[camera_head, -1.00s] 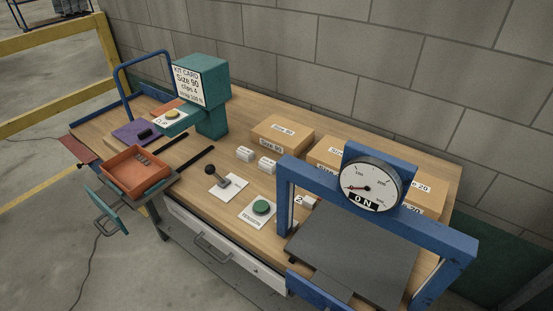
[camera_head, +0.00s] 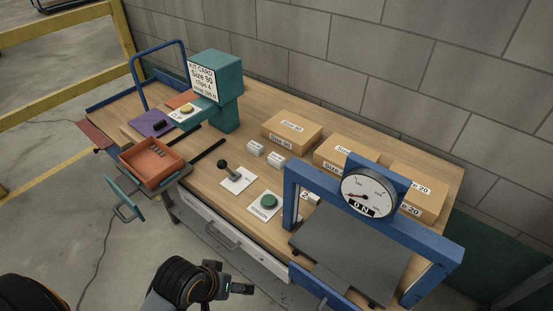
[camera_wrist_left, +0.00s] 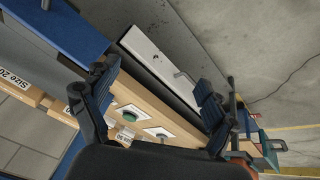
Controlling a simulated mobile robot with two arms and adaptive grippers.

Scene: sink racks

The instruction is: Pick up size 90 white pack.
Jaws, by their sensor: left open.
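Two small white packs, the left one (camera_head: 256,148) and the right one (camera_head: 277,160), sit side by side on the bench in front of a cardboard box labelled Size 90 (camera_head: 291,131). Their own labels are too small to read. Another white pack (camera_head: 312,198) lies by the blue frame, partly hidden by its post. My left gripper (camera_head: 236,283) is low in the head view, in front of the bench and well apart from the packs. In the left wrist view my left gripper (camera_wrist_left: 157,80) is open and empty. My right gripper is not in view.
A blue frame with a dial gauge (camera_head: 369,193) stands over a grey plate (camera_head: 350,250) at the right. A black-knobbed lever (camera_head: 229,170) and a green button (camera_head: 268,201) lie in front of the packs. An orange tray (camera_head: 151,164) and teal kit card stand (camera_head: 216,80) are left.

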